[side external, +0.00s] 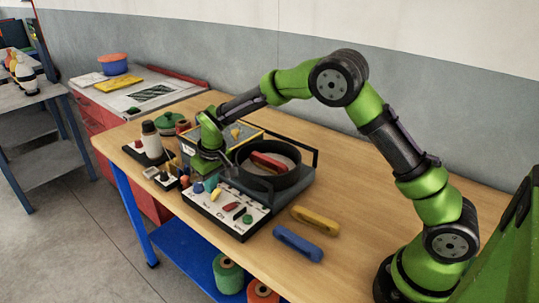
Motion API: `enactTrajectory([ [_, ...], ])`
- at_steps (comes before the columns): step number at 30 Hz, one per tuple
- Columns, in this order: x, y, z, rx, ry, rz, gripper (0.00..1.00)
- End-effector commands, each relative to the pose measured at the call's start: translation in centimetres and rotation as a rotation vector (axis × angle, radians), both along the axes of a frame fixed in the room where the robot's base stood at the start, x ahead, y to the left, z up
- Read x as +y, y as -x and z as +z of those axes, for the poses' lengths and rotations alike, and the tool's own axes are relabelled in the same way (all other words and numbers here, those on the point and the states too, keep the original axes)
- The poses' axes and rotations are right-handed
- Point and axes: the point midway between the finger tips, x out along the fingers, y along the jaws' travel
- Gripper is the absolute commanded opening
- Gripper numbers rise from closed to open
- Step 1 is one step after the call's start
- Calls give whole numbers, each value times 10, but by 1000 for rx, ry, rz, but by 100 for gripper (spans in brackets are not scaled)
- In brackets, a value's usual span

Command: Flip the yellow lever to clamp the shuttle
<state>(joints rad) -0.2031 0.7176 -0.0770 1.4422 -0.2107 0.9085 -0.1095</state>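My gripper (207,166) reaches down over the back left of a white-topped control panel (257,213), beside the black ring fixture (291,181). Its fingertips are small and partly hidden among the panel parts, so I cannot tell whether they are open or touching anything. A red, elongated piece (268,162) lies inside the ring; it may be the shuttle. A yellow, handle-shaped piece (315,220) lies flat on the table in front of the ring. A small yellow knob (235,133) shows behind my gripper. I cannot tell which yellow part is the lever.
A blue handle-shaped piece (298,243) lies near the table's front edge. Green spools (172,124) stand behind. The wooden table (352,197) is clear right of the ring.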

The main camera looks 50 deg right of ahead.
Motion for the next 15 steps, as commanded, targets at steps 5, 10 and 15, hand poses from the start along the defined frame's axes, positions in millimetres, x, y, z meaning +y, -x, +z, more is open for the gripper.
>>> enactTrajectory([
  [5, 1, 5, -3, 22, -1, -3, 0],
  [10, 1, 2, 11, 17, -2, -3, 0],
  [15, 0, -2, 26, 11, -1, -2, 0],
])
